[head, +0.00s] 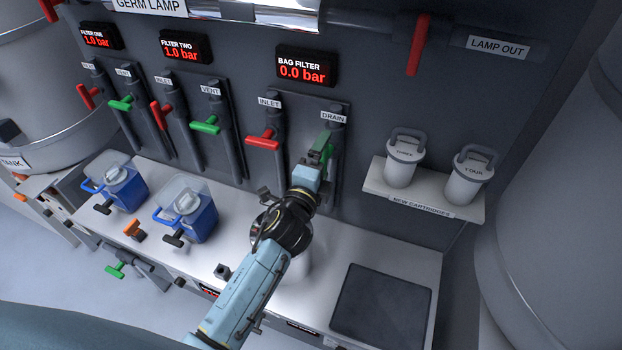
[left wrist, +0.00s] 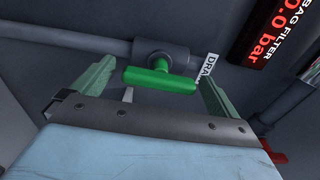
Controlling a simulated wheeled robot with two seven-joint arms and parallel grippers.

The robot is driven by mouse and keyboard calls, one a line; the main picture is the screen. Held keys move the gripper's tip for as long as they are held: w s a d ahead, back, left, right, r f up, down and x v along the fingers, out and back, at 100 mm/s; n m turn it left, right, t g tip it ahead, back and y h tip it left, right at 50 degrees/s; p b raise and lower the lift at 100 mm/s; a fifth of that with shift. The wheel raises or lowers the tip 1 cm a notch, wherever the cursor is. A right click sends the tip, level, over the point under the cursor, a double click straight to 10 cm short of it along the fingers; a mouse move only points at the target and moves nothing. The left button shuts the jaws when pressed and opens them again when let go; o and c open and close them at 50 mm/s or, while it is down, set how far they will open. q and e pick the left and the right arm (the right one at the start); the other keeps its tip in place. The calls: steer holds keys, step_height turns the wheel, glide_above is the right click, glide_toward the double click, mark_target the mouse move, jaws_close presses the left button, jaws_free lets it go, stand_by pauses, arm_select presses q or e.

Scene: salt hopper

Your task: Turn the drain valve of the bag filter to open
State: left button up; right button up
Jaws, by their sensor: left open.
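The drain valve's green handle (left wrist: 160,80) lies between the two fingers of my left gripper (left wrist: 156,73) in the left wrist view. The handle runs roughly along its grey pipe (left wrist: 85,47). The gripper is open, with a gap between each finger and the handle ends. In the head view my left gripper (head: 322,149) is at the drain valve, just below the DRAIN label (head: 333,117), and mostly hides the handle. The bag filter display (head: 305,69) reads 0.0 bar. My right gripper is not in view.
The red inlet handle (head: 262,140) sits crosswise, close left of my gripper. A shelf (head: 425,207) with two white cartridges is to the right. Blue-based jugs (head: 190,212) stand on the counter at left. A dark mat (head: 383,305) lies bare at the counter's right.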

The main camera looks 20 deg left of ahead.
arm_select(q)
steer(key=s+b, duration=0.1)
steer(key=s, duration=1.1)
steer(key=shift+s+a, duration=0.2)
steer(key=shift+s, duration=0.1)
